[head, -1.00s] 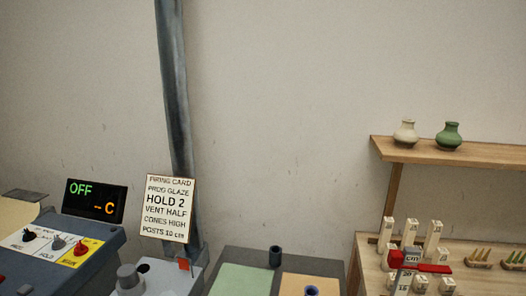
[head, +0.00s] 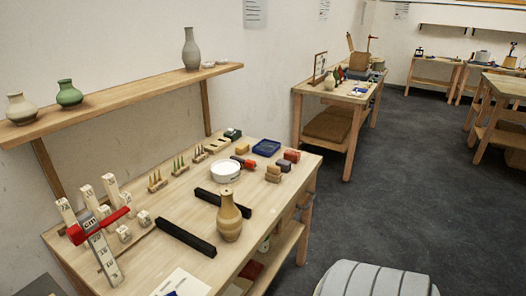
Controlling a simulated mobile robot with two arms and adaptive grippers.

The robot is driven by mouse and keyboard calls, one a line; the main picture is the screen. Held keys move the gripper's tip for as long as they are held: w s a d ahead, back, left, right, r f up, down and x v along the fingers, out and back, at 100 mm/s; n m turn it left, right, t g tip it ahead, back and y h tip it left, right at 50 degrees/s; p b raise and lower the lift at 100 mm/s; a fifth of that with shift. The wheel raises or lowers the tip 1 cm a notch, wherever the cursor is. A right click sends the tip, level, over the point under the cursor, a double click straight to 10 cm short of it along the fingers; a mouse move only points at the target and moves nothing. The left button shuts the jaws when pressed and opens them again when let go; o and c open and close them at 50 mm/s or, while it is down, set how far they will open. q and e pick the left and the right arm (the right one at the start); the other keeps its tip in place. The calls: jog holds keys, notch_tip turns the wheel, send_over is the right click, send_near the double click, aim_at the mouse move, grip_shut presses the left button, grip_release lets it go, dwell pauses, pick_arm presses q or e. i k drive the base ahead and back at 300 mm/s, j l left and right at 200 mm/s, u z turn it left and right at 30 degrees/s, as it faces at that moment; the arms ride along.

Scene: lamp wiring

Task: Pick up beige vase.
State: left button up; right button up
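A tan, bottle-necked vase (head: 229,219) stands upright near the front edge of the wooden workbench (head: 175,262), beside dark bars. A squat cream-beige vase (head: 22,109) stands at the left end of the wall shelf (head: 125,99), next to a green vase (head: 69,94). A tall grey vase (head: 191,50) stands at the shelf's right end. I cannot tell for sure which of the tan and cream ones is the beige vase. Neither of my grippers is in view.
Two dark bars (head: 186,237) lie on the bench near a white round dish (head: 225,171). Numbered posts and a red-and-grey gauge (head: 97,240) stand at its left. A pale ribbed rounded shape (head: 375,281) is at the bottom. Dark floor (head: 400,190) is open to the right.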

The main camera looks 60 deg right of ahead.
aim_at(229, 218)
jog(key=z, duration=1.55)
jog(key=i+j+u, duration=0.1)
jog(key=j+u, duration=0.2)
